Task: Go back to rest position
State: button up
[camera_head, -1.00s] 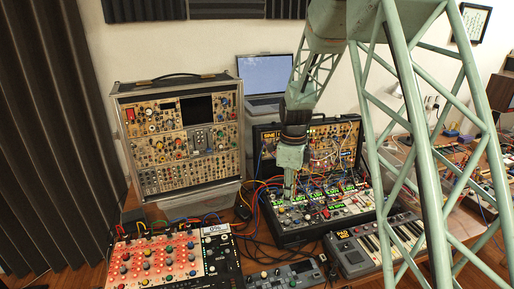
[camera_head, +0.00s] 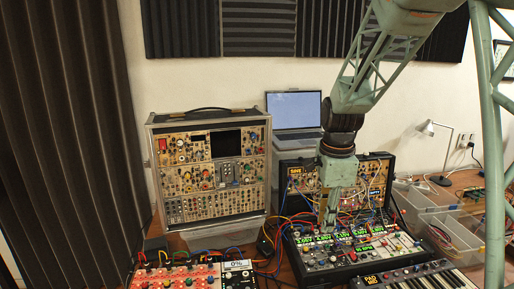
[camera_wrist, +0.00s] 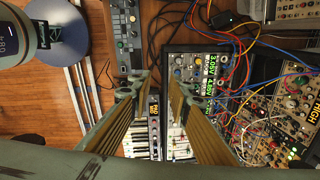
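My green gripper (camera_head: 328,222) hangs from the arm in the head view, pointing down in front of the open synth case with patch cables and green displays (camera_head: 345,250). In the wrist view my gripper (camera_wrist: 153,88) has its two fingers spread, with nothing between them. The synth case's green-lit displays (camera_wrist: 209,88) lie to the right of the fingers there. A small keyboard (camera_wrist: 142,138) shows below and between the fingers. In the head view I cannot tell how far the fingertips are above the panel.
A tall modular case (camera_head: 183,216) stands left, a laptop (camera_head: 294,110) behind. Loose cables (camera_head: 268,245) run between devices. Clear bins (camera_head: 455,232) and a lamp (camera_head: 430,129) are at right.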

jog(key=s+r+n+t, duration=0.1)
jog(key=s+r+n, duration=0.5)
jog(key=s, duration=0.4)
jog(key=s+r+n, duration=0.3)
jog(key=s+r, duration=0.5)
jog(key=s, duration=0.3)
jog(key=s+r+n+t, duration=0.1)
jog(key=s+n, duration=0.8)
jog(key=s, duration=1)
jog(key=shift+s+r+t, duration=0.35)
jog(key=shift+t, duration=0.05)
jog(key=shift+w+d, duration=0.1)
dwell(0.9)
